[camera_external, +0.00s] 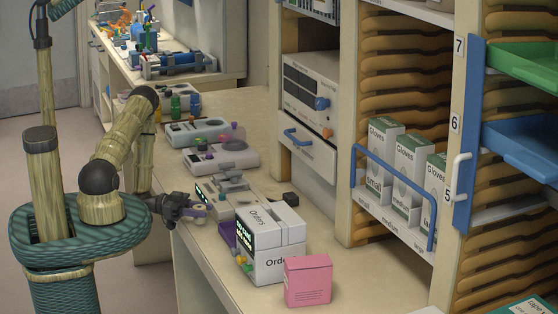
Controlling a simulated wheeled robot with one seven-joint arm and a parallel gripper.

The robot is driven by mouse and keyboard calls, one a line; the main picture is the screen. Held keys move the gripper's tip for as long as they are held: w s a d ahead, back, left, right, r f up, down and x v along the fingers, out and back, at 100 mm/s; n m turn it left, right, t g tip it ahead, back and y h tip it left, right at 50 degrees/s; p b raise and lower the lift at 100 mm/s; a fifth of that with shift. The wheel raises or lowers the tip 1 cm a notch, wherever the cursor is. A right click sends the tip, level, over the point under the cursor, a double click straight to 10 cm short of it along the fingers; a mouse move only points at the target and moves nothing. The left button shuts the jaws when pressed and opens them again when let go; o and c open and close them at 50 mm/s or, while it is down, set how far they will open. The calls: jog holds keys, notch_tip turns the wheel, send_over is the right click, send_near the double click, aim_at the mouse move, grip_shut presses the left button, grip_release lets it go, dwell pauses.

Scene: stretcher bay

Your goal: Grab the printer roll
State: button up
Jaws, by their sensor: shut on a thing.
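My gripper (188,208) is at the front edge of the counter, left of the grey device with a green display. It is shut on a small pale lilac-white thing (193,213) that looks like the printer roll. The dark fingers hide part of it, and it is too small to make out clearly. I cannot tell whether it touches the counter edge.
A white box-shaped device marked "Orders" (283,262) and a pink box (307,281) stand on the counter (215,268) to the right. The grey device (232,196) is close to my gripper. Glove boxes (385,150) fill a shelf behind. Floor lies open at left.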

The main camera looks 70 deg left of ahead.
aim_at(200, 207)
notch_tip(200, 207, up, 9)
jog(key=shift+f+b, duration=0.1)
jog(key=shift+b, duration=0.4)
